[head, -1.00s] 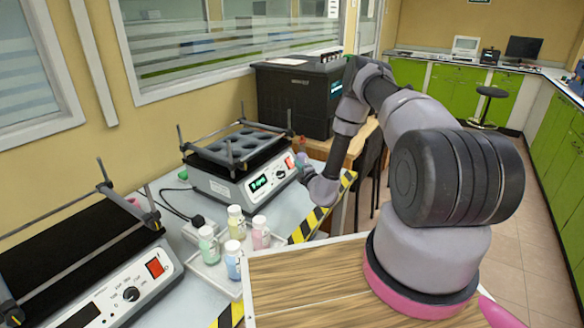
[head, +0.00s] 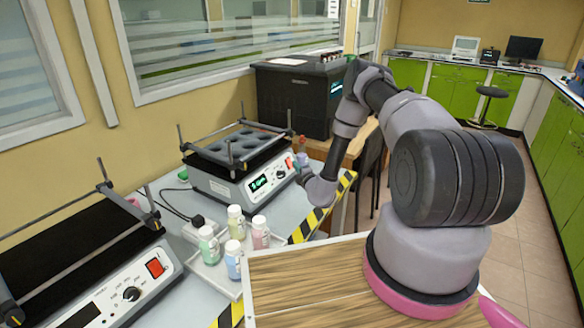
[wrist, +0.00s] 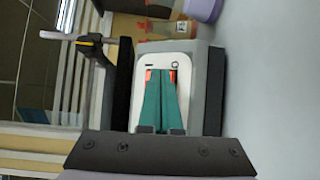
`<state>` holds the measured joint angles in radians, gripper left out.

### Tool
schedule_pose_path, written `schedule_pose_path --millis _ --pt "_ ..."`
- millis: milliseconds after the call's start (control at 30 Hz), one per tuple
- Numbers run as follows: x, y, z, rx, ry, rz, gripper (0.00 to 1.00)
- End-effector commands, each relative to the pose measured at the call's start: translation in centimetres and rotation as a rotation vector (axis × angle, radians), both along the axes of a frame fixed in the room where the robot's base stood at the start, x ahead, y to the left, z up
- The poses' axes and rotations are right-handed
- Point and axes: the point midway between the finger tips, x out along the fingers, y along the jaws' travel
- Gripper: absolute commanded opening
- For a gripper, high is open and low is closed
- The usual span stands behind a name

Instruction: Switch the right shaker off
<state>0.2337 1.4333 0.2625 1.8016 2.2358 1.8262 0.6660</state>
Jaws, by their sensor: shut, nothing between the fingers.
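The right shaker (head: 222,188) stands on the bench with a dark platform (head: 205,157) on top. Its display (head: 259,183) is lit green. Its red power switch (head: 290,163) is at the right end of the front panel. My gripper (head: 300,168) is at that end of the panel, small and partly hidden by my wrist. In the wrist view, my gripper (wrist: 161,76) is shut and empty, with teal fingers pointing at the switch. Red parts of the switch (wrist: 148,76) show beside the fingertips, inside a white plate with "–" and "O" marks. Contact cannot be told.
The left shaker (head: 110,298) has a dark display and its own red switch. Several capped bottles (head: 235,222) stand in a pale tray (head: 215,278) between the shakers. A large black machine (head: 290,98) stands behind. Yellow-black tape (head: 325,210) marks the bench edge.

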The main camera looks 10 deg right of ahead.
Motion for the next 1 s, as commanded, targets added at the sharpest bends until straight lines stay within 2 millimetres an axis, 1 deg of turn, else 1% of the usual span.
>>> schedule_pose_path --millis 367,633,1000 --pt "0.01 0.0 0.03 0.0 -0.001 0.0 0.0" --pt "-0.63 -0.72 0.68 0.0 0.0 -0.002 0.0" --pt "-0.84 -0.83 0.85 0.0 0.0 0.0 0.0"
